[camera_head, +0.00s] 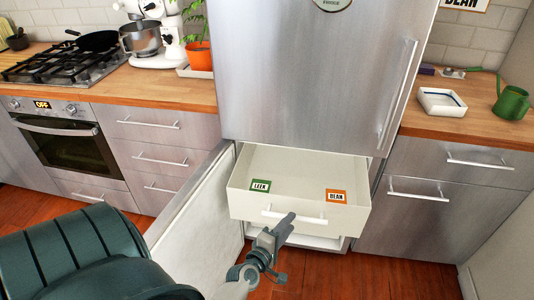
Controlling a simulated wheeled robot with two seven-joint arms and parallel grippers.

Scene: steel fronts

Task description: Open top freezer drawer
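The top freezer drawer (342,208) is a white box pulled partway out below the steel fridge door (310,70). The freezer door (196,214) stands open to the left. My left gripper (282,228) is in front of the drawer, at or close to the left part of the handle. Whether its fingers are closed around the handle cannot be made out. My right gripper is not in view.
A lower white drawer (318,242) shows beneath the open one. Steel cabinets flank the fridge, with an oven (62,142) at left. A white tray (441,102) and a green watering can (511,103) stand on the right counter. Wooden floor (310,276) is clear in front.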

